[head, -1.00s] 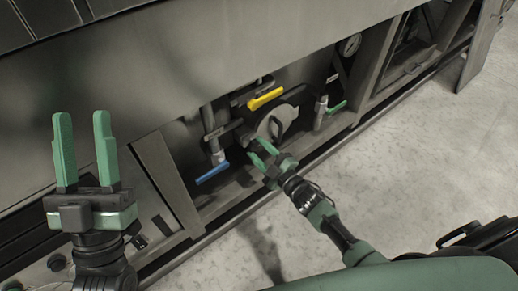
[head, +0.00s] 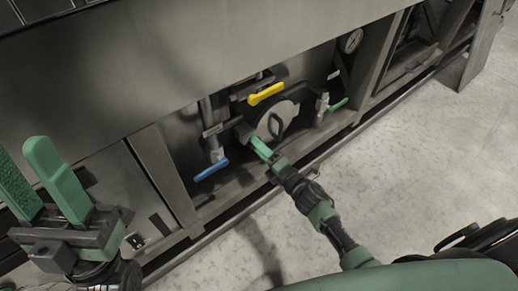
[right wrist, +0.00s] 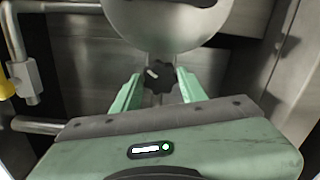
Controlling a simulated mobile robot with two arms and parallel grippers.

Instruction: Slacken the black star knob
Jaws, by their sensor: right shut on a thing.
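The black star knob (right wrist: 160,77) shows in the right wrist view, just below a rounded metal cover. It sits between the two green fingers of my right gripper (right wrist: 158,88), which is shut on it. In the head view the right gripper (head: 258,146) reaches in at the lower left of the round cover (head: 283,113); the knob is hard to make out there. My left gripper (head: 18,160) is at the left edge of the head view, open and empty, with its fingers pointing up.
A yellow lever (head: 266,94) is above the round cover, a blue lever (head: 211,170) to its lower left and a green lever (head: 338,104) to its right. A gauge (head: 351,41) is farther right. The floor (head: 420,160) in front is clear.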

